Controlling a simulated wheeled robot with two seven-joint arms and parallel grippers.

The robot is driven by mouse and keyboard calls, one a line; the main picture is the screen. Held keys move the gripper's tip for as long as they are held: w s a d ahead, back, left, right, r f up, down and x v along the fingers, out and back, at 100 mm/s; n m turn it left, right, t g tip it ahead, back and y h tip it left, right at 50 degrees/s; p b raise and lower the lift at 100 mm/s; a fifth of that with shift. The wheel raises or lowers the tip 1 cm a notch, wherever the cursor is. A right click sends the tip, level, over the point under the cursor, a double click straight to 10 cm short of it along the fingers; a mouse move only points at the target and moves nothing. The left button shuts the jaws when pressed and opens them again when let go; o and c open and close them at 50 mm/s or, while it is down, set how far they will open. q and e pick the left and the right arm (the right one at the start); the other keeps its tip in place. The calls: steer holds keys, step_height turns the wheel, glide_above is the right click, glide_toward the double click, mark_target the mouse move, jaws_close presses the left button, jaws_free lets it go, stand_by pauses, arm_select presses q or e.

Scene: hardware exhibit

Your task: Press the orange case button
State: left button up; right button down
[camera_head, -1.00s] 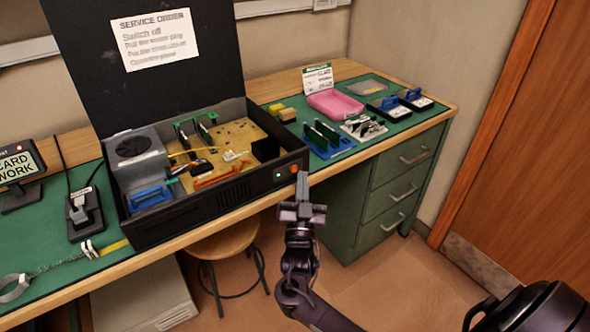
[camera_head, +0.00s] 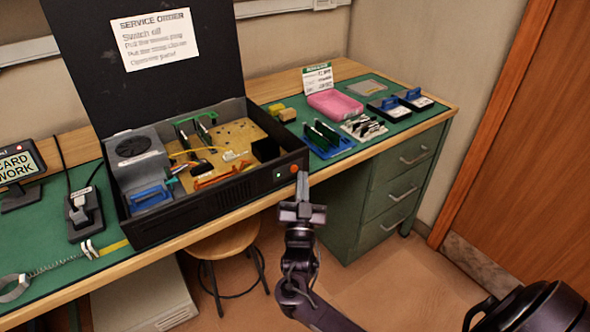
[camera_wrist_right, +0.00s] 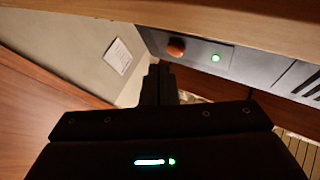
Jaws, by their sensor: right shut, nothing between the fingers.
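The orange case button (camera_head: 294,169) is on the front panel of the open black computer case (camera_head: 225,190), near its right end. It also shows in the right wrist view (camera_wrist_right: 176,47), beside a lit green light (camera_wrist_right: 215,58). My right gripper (camera_head: 302,176) is shut and empty, its fingertips close in front of the panel and just right of the button in the head view. In the right wrist view its shut fingers (camera_wrist_right: 158,82) stand below and left of the button. I see a small gap there; contact cannot be made out. My left gripper is out of view.
The case stands on a green-topped workbench (camera_head: 392,131) with its lid raised. A pink tray (camera_head: 335,104), cards and blue-handled modules lie to the right. A stool (camera_head: 225,242) is under the bench.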

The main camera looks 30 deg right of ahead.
steer(key=shift+w, duration=0.15)
steer(key=shift+w+b, duration=0.3)
steer(key=shift+w+a, duration=0.1)
steer(key=shift+w, duration=0.3)
stand_by(0.7)
steer(key=shift+s, duration=0.85)
steer(key=s+p, duration=0.1)
steer(key=s, duration=0.2)
steer(key=s+p, duration=0.1)
steer(key=s, duration=0.1)
steer(key=shift+d+p, duration=0.25)
steer(key=shift+p, duration=0.1)
